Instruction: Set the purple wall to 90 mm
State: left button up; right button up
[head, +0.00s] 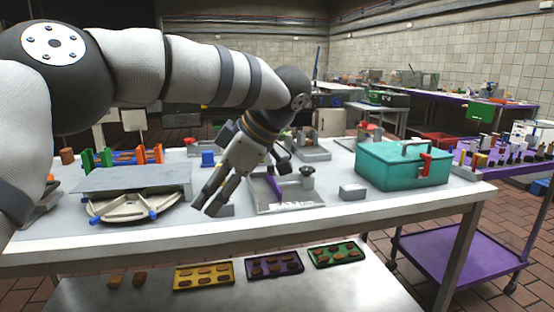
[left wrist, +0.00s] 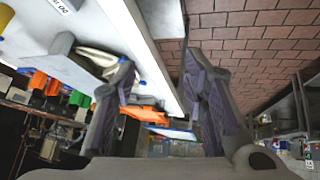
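A purple wall (head: 274,188) stands slanted in a shallow grey fixture (head: 316,201) on the table. A pale strip, perhaps a scale, runs along the fixture's front; its marks are too small to read. A dark round knob (head: 307,171) stands at its back right. My left gripper (head: 205,207) points down and left, just left of the fixture and apart from the purple wall. In the left wrist view its fingers (left wrist: 158,75) are apart with nothing between them. The purple wall cannot be made out there. My right gripper is not in view.
A teal box (head: 400,166) with a red latch stands at the right. A small grey block (head: 352,191) lies between it and the fixture. A flat grey plate (head: 135,178) over a cream round stand is at the left. A blue block (head: 208,158) sits behind my gripper.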

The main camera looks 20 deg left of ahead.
aim_at(271, 167)
jog(key=i, duration=1.25)
